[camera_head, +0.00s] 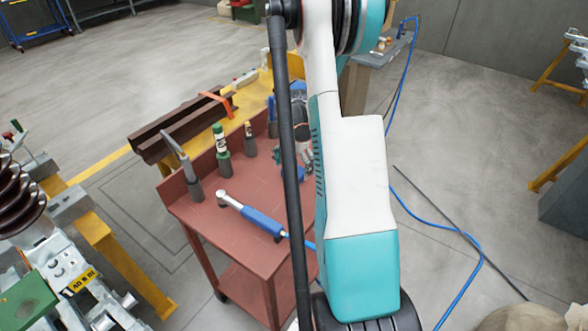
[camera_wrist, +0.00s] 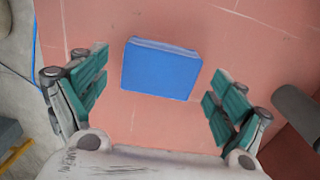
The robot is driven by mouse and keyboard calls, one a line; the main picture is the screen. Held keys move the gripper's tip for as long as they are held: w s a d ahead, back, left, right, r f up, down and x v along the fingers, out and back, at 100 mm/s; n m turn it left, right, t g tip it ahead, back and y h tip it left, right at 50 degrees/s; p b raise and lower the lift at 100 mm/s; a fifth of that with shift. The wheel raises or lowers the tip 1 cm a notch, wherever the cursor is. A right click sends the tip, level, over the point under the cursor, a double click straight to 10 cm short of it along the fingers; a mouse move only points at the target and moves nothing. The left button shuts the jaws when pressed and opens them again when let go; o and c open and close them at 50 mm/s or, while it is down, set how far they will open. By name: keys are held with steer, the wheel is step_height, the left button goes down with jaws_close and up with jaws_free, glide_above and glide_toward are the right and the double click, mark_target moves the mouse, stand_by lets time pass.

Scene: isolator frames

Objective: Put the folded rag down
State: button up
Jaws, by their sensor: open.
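The folded rag (camera_wrist: 160,70) is a blue, roughly rectangular pad in the wrist view. It lies flat on the red top of the cart (camera_wrist: 225,28), slightly turned in the picture. My gripper (camera_wrist: 157,90) is open, with one green-padded finger left of the rag and one right of it. Clear gaps show between both fingers and the rag.
A blue-handled torque wrench (camera_head: 252,216) lies near the front edge. A brown steel beam (camera_head: 180,128) lies behind the cart.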

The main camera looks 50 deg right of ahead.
mark_target(294, 170)
step_height(294, 170, up, 10)
steer(key=p, duration=0.3)
stand_by(0.5)
